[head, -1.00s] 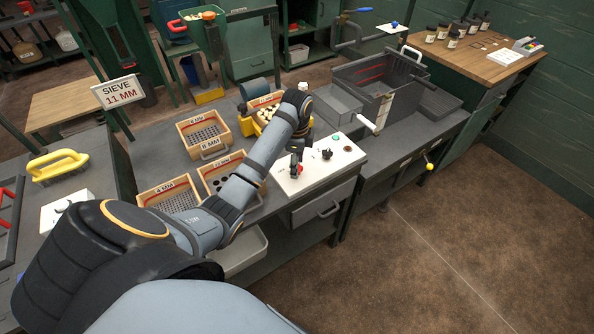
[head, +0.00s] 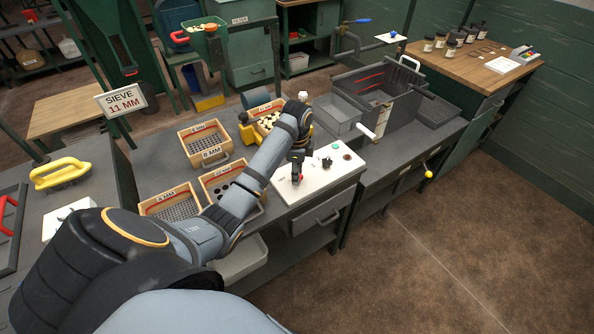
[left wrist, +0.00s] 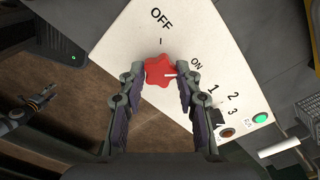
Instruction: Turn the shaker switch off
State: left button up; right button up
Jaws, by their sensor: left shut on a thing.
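The shaker switch is a red star-shaped knob (left wrist: 159,71) on a white panel (left wrist: 123,46) marked OFF, ON, 1, 2 and 3. Its white pointer line points right, on the ON side rather than up at OFF. My left gripper (left wrist: 161,74) is shut on the knob, one finger on each side. In the head view the left gripper (head: 297,172) reaches down onto the panel (head: 322,181), and the red knob (head: 300,178) shows only in part. What seems to be my right gripper (left wrist: 40,98) shows at the left wrist view's left edge, away from the panel; its jaws are unclear.
A green button (head: 336,146) and a dark button (head: 347,157) sit on the panel near the gripper. Wooden sieve trays (head: 205,142) stand left of the panel. A grey bin machine (head: 385,105) with a crank stands to its right. Open floor lies at the right front.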

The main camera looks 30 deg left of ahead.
pick_arm(q)
jog(key=n+p, duration=0.3)
jog(key=p, duration=0.2)
jog(key=n+p, duration=0.7)
jog(key=p, duration=0.2)
jog(key=shift+r+p, duration=0.25)
jog(key=shift+p, duration=0.05)
jog(key=n+p, duration=0.2)
jog(key=n, duration=0.1)
jog(key=shift+f+n+p, duration=0.1)
jog(key=shift+n+p, duration=0.2)
jog(key=shift+n, duration=0.1)
jog(key=shift+f+n+p, duration=0.15)
jog(key=shift+n+p, duration=0.8)
jog(key=shift+n, duration=0.85)
jog(key=o, duration=1.2)
jog(key=shift+c, duration=0.2)
notch_tip(320, 180, up, 12)
